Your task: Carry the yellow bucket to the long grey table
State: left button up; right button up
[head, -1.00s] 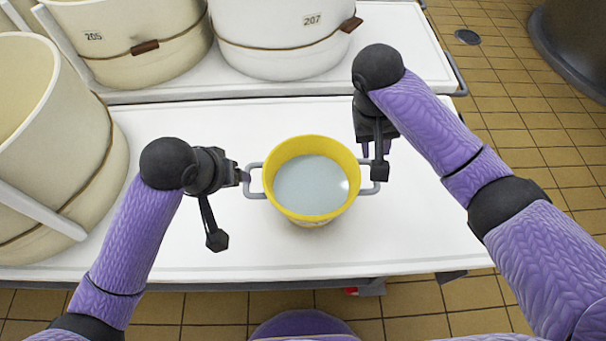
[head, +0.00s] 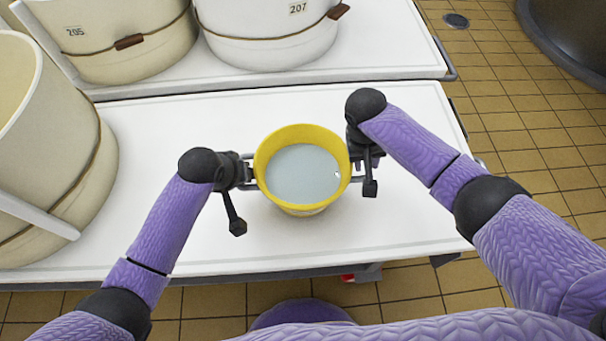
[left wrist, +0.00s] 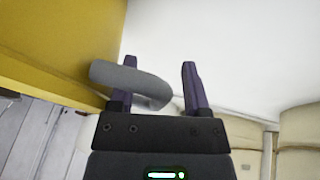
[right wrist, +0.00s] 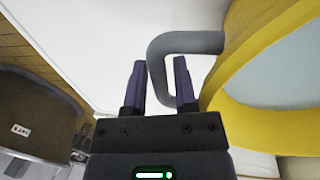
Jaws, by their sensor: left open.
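The yellow bucket (head: 300,135) stands upright on a white-topped table (head: 190,250), with a pale grey-blue surface inside it. It has a grey loop handle on each side. My left gripper (head: 249,172) is open at the left handle, whose grey bar (left wrist: 125,78) runs across between the fingers in the left wrist view. My right gripper (head: 360,162) is at the right handle, with the bar (right wrist: 190,42) between its fingers; whether they press on it is unclear. I cannot make out a long grey table.
A large cream vat (head: 60,150) stands close on the left. Vats labelled 205 (head: 110,55) and 207 (head: 265,35) stand on another white surface behind. Tiled floor (head: 500,110) lies to the right, with a dark round vat (head: 575,40) at the far right.

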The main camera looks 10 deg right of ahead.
pick_arm(q)
jog(key=c, duration=0.4)
pick_arm(e)
jog(key=c, duration=0.4)
pick_arm(q)
grip_shut()
pick_arm(e)
grip_shut()
dwell(0.3)
